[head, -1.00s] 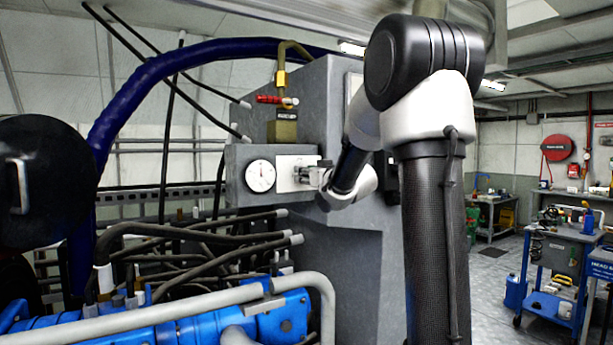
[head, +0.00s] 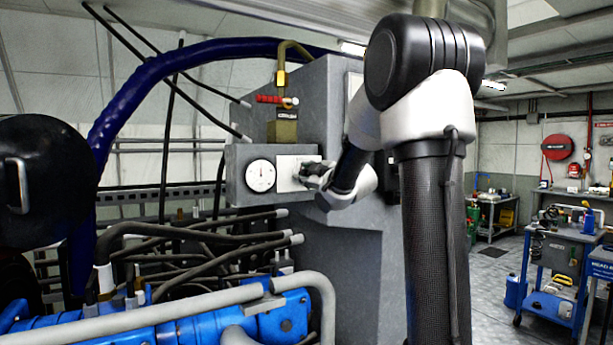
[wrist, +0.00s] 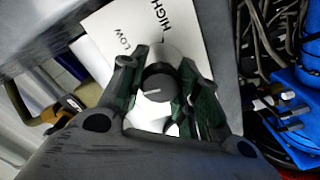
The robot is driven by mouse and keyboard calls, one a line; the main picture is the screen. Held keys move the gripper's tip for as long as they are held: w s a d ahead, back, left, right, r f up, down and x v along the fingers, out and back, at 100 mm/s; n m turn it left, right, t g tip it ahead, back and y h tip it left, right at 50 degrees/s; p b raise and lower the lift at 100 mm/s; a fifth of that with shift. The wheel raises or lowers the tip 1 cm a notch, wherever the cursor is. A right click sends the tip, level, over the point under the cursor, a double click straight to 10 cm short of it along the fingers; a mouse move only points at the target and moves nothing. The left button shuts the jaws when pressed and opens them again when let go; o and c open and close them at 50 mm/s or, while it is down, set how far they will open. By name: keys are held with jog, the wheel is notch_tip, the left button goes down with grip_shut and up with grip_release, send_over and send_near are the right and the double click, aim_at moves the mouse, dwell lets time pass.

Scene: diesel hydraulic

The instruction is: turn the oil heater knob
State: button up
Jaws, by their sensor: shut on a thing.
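The oil heater knob (wrist: 158,88) is a round dark knob with a pale pointer line, on a white plate (wrist: 104,30) lettered LOW and HIGH in the wrist view. My gripper (wrist: 162,95) has one finger on each side of the knob and is shut on it. In the head view the white plate (head: 287,170) sits on the grey box, and my gripper (head: 316,174) is at its right edge. The knob is hidden there behind my gripper. The plate's lettering cannot be read in the head view.
A round white gauge (head: 260,176) is left of the plate. A red-handled valve (head: 272,99) stands above the box. Black hoses (head: 190,235) and blue engine parts (head: 150,325) lie below. A blue cart (head: 555,275) stands far right.

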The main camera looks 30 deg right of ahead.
jog(key=shift+n, duration=0.6)
jog(key=o, duration=1.1)
jog(key=shift+c, duration=0.2)
jog(key=shift+s, duration=0.15)
jog(key=s, duration=1.1)
jog(key=shift+s+d, duration=0.15)
jog(key=shift+s, duration=0.2)
